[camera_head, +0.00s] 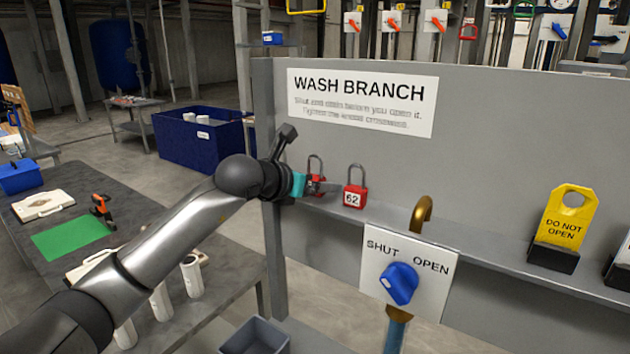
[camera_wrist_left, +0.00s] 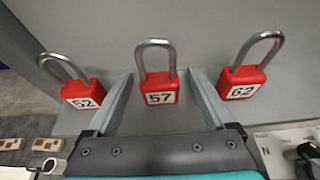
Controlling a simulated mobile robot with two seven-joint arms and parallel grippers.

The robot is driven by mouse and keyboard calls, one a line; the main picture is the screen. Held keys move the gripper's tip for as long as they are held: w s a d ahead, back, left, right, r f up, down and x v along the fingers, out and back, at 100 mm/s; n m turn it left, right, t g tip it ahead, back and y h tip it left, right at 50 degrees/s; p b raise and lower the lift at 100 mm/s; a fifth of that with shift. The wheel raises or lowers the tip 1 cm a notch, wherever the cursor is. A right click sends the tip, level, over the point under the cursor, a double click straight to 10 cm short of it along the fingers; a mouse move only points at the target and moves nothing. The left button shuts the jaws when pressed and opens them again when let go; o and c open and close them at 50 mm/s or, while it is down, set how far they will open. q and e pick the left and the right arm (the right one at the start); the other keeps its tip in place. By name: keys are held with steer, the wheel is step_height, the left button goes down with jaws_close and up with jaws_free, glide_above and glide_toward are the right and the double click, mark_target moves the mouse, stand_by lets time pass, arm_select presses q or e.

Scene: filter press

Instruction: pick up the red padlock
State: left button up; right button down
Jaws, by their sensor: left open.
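Three red padlocks with steel shackles show in the left wrist view: number 52 (camera_wrist_left: 82,94) at left, number 57 (camera_wrist_left: 158,88) in the middle and number 62 (camera_wrist_left: 242,82) at right. In the head view, padlock 62 (camera_head: 354,199) stands upright on the grey ledge, and another red padlock (camera_head: 316,178) is partly covered by my left gripper (camera_head: 318,187). My left gripper is open, with its fingers pointing at padlock 57. In the left wrist view, the fingertips (camera_wrist_left: 162,84) lie either side of padlock 57, with narrow gaps visible. My right gripper is out of view.
A grey panel with a WASH BRANCH sign (camera_head: 362,102) rises behind the ledge. A blue valve handle (camera_head: 399,284) and a copper-coloured pipe (camera_head: 421,213) stand right of the padlocks. A yellow DO NOT OPEN tag (camera_head: 565,222) is farther right. A dark table (camera_head: 130,215) is at left.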

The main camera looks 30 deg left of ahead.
arm_select(q)
jaws_close()
stand_by(0.6)
